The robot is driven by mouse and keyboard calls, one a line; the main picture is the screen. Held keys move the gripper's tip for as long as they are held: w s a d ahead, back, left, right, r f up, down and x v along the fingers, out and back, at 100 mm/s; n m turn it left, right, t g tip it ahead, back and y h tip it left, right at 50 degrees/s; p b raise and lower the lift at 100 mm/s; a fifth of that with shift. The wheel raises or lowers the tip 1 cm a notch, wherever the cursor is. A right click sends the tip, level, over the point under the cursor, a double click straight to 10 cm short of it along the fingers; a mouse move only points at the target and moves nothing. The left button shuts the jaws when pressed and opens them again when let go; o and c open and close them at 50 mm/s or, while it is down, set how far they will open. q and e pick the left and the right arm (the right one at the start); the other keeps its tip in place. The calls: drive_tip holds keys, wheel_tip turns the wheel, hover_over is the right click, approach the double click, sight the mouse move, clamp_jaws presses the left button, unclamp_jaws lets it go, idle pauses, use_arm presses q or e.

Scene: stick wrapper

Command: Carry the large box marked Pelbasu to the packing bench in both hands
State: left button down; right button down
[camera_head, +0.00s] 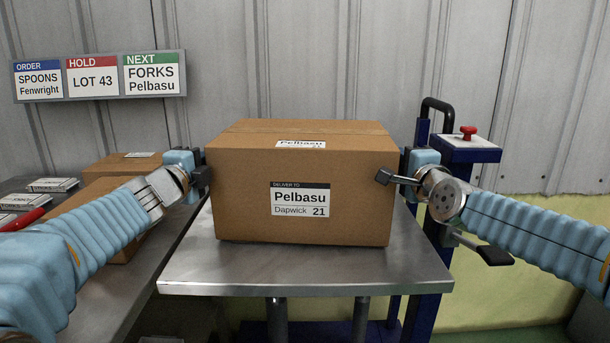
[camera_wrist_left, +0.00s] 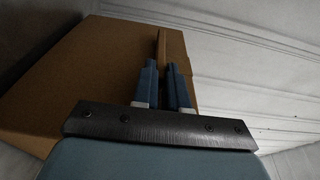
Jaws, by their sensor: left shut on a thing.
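The large brown box (camera_head: 300,190) has a front label reading "Deliver to Pelbasu, Dapwick 21". It sits level over a steel-topped table (camera_head: 310,270); I cannot tell whether its base touches the top. My left gripper (camera_head: 200,160) is at the box's left side. In the left wrist view its two blue fingers (camera_wrist_left: 163,80) are shut on a thin brown upright part of the box (camera_wrist_left: 70,75). My right gripper (camera_head: 404,160) is at the box's right side; its fingertips are mostly hidden, so their grip is unclear.
At left a grey bench (camera_head: 120,285) holds smaller brown boxes (camera_head: 125,165), labelled packs (camera_head: 53,185) and a red item (camera_head: 22,222). A blue post with a red button (camera_head: 468,130) stands right behind the table. A sign board (camera_head: 100,76) hangs on the wall, its NEXT card reading "Forks Pelbasu".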

idle(0.8)
drive_tip(key=shift+w+r+p, duration=0.1)
drive_tip(key=shift+r+p, duration=2.5)
drive_tip(key=shift+r, duration=0.2)
drive_tip(key=shift+d, duration=0.1)
